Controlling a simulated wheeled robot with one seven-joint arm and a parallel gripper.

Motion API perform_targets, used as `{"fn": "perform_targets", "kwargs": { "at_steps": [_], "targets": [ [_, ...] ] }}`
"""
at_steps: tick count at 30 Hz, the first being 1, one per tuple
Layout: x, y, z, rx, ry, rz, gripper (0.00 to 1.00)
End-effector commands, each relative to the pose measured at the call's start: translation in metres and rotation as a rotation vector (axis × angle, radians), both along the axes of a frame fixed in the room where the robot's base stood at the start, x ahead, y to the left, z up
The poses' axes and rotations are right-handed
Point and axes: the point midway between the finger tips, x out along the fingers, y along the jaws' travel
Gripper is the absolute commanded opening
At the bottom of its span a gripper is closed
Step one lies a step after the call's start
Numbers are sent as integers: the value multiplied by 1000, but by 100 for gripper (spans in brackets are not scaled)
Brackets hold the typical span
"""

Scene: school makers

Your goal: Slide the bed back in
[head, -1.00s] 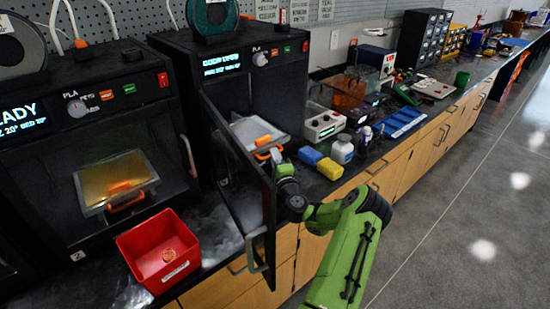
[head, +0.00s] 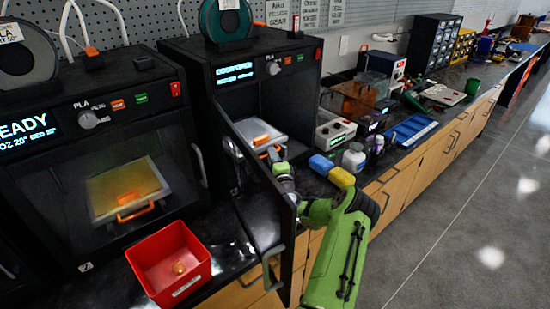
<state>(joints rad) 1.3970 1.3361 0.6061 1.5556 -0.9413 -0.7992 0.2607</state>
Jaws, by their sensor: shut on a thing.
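The bed (head: 253,130) is a pale plate with an orange piece on top and an orange front handle (head: 270,152). It sits at the open front of the right-hand black printer (head: 285,80), whose display seems to read that the door is open. My gripper (head: 275,158) is at the bed's front edge, shut on the handle; its fingertips are small and partly hidden. The printer's door (head: 262,190) stands open to the left of my arm and hides part of the bed's lower side and the chamber.
A second printer (head: 95,120) at left is closed, with a bed inside. A red bin (head: 165,250) holding a small orange item stands before it.

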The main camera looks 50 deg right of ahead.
Motion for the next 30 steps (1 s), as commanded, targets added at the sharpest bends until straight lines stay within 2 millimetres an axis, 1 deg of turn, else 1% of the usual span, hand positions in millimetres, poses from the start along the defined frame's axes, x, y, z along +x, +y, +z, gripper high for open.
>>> {"fn": "perform_targets", "kwargs": {
  "at_steps": [6, 7, 11, 19, 22, 26, 30],
  "targets": [
    [2, 1, 2, -3, -5, 3, 0],
    [2, 1, 3, -3, -5, 3, 15],
    [2, 1, 2, -3, -5, 3, 35],
    [1, 1, 2, -2, -4, 2, 35],
    [-6, 6, -1, -1, -3, 4, 35],
    [-29, 22, -8, 5, -1, 4, 35],
    [-61, 44, -16, 10, -2, 2, 35]
  ]
}}
